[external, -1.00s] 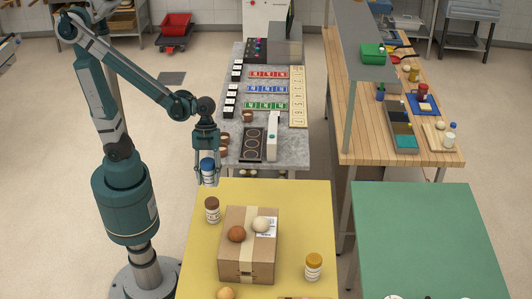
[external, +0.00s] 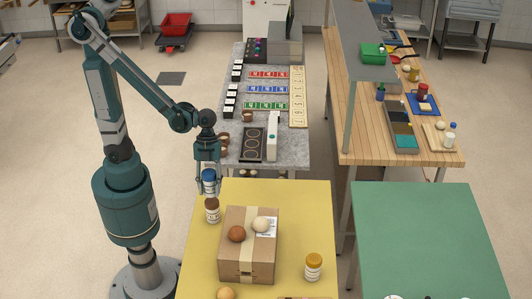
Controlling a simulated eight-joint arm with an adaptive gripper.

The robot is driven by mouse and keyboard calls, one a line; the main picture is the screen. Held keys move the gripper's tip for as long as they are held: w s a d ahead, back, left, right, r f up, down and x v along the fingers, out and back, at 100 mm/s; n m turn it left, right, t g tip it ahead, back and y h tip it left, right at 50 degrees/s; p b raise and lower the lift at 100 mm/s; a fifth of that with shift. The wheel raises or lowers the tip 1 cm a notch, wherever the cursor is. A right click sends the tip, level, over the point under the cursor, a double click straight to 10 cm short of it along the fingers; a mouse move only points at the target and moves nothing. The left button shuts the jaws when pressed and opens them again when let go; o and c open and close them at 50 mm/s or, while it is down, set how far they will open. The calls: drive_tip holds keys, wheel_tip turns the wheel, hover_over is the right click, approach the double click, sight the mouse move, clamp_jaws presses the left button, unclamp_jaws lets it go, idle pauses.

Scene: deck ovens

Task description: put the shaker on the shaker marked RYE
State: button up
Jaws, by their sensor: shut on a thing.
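My gripper (external: 209,189) is shut on a shaker with a blue cap (external: 209,176) at the left edge of the yellow table (external: 310,215). The held shaker looks upright and is directly above a white shaker with a brown cap (external: 212,214) on that table. I cannot tell whether the two touch. Another shaker with an orange-yellow cap (external: 313,270) stands on the right side of the yellow table. The labels are too small to read, so I cannot tell which is marked RYE.
Another egg (external: 226,293) lies near the front. The green table (external: 425,235) is mostly clear.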

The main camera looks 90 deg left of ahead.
sight(209, 169)
drive_tip(key=shift+f, duration=0.15)
drive_tip(key=shift+f+b, duration=0.4)
drive_tip(key=shift+f, duration=1.6)
drive_tip(key=shift+f, duration=0.2)
drive_tip(key=o, duration=1)
drive_tip(key=shift+r, duration=0.3)
drive_tip(key=shift+p+v, duration=0.95)
drive_tip(key=shift+v, duration=4.95)
